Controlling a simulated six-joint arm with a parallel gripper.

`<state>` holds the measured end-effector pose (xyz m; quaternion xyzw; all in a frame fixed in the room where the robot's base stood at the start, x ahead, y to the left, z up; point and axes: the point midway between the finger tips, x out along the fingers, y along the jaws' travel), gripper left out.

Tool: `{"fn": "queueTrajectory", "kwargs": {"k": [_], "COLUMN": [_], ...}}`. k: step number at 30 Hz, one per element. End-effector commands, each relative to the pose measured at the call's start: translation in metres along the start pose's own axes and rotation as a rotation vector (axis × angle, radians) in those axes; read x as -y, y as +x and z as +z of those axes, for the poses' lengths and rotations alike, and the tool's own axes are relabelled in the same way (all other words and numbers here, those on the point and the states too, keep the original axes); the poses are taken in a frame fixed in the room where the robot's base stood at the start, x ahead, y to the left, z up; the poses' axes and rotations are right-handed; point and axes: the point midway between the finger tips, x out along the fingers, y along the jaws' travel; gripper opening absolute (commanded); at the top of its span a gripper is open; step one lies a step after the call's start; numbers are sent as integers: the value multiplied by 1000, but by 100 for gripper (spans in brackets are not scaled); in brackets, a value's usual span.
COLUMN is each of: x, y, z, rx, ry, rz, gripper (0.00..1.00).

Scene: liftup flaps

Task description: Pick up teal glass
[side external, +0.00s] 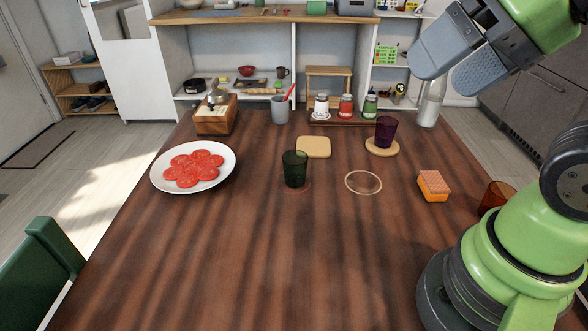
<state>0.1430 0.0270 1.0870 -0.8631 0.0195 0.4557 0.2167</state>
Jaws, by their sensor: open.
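A dark green, teal-like glass (295,170) stands upright near the middle of the wooden table. A reddish patch, perhaps a coaster, shows at its base. My gripper (441,77) is at the upper right, high above the table and far from this glass. Its two grey fingers are apart, with nothing between them. A purple glass (386,131) stands on a round wooden coaster (382,149) further back. An amber glass (494,196) is at the right, partly hidden behind my arm.
A plate of tomato slices (217,163) lies left. A square board (314,147), a thin ring (350,190) and an orange sponge (433,188) lie around the glass. A grey cup (279,110), jars (346,106) and a bottle (430,105) stand at the back. The table's front is clear.

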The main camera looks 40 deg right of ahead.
Motion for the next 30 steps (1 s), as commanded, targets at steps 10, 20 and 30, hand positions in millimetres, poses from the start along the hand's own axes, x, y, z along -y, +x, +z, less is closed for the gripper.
{"fn": "queueTrajectory", "kwargs": {"k": [10, 20, 30], "x": [0, 4, 17], "y": [0, 4, 67], "z": [0, -12, -97], "rx": [0, 25, 241], "ry": [0, -75, -690], "rz": [0, 16, 69], "gripper": [86, 86, 86]}}
